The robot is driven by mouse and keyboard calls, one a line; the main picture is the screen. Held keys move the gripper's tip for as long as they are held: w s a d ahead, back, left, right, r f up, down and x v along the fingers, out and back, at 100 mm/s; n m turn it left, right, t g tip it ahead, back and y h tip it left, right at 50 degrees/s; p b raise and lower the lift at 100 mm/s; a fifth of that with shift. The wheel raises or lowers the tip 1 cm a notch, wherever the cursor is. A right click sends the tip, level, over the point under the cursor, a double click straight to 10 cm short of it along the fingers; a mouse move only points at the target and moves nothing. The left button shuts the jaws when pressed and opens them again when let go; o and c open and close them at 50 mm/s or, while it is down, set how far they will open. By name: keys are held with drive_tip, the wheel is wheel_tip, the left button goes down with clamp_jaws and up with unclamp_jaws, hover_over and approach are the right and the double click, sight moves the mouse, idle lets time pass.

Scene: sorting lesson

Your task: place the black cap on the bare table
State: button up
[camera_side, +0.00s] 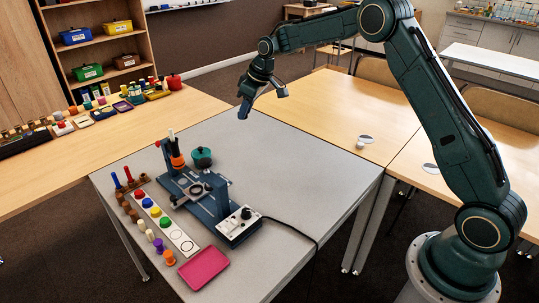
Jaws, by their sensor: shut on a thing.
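My gripper (262,103) is in the air above the far part of the grey table (290,165), pointing down. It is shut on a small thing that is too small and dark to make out. I cannot pick out a black cap anywhere else. The grey table top is bare at the back and right.
Several coloured pegs line the left edge. A pink tray (203,268) lies at the front.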

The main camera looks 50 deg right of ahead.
drive_tip(key=s+d+m+h, duration=0.2)
drive_tip(key=d+m, duration=0.2)
drive_tip(key=d, duration=1)
drive_tip(key=m+g+h, duration=0.3)
drive_tip(key=m+h, duration=0.1)
drive_tip(key=m, duration=1.1)
hover_over(384, 148)
drive_tip(key=a, duration=0.2)
drive_tip(key=f, duration=2)
drive_tip(key=shift+s+d+f, duration=0.15)
drive_tip(key=shift+s, duration=0.05)
drive_tip(key=shift+f, duration=2.15)
drive_tip(key=shift+f, duration=0.15)
